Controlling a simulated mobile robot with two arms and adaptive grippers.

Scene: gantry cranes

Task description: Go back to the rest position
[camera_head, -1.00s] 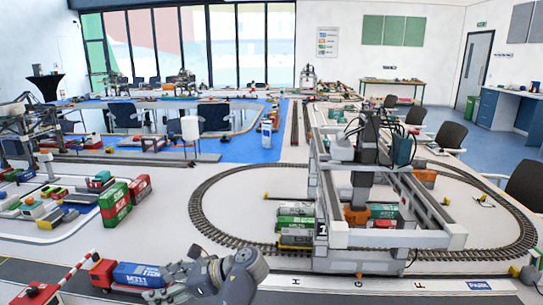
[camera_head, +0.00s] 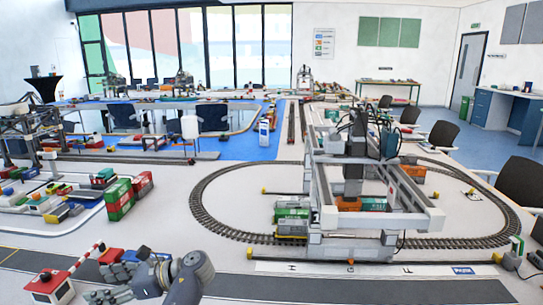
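My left gripper (camera_head: 112,284) is at the bottom left in the head view, with its grey arm coming up from the bottom edge. Its fingers point left, spread apart, with nothing seen between them. It overlaps in the picture the red (camera_head: 110,257) and blue (camera_head: 139,254) parts of a toy truck, which it partly hides. I cannot tell whether it touches them. My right gripper is not in view.
A grey gantry crane (camera_head: 417,219) stands over the oval railway track (camera_head: 220,232) at centre right. A red-and-white barrier (camera_head: 80,263) is at the bottom left. Stacked green and red containers (camera_head: 118,200) stand left of the track. The dark road (camera_head: 330,288) at the front is clear.

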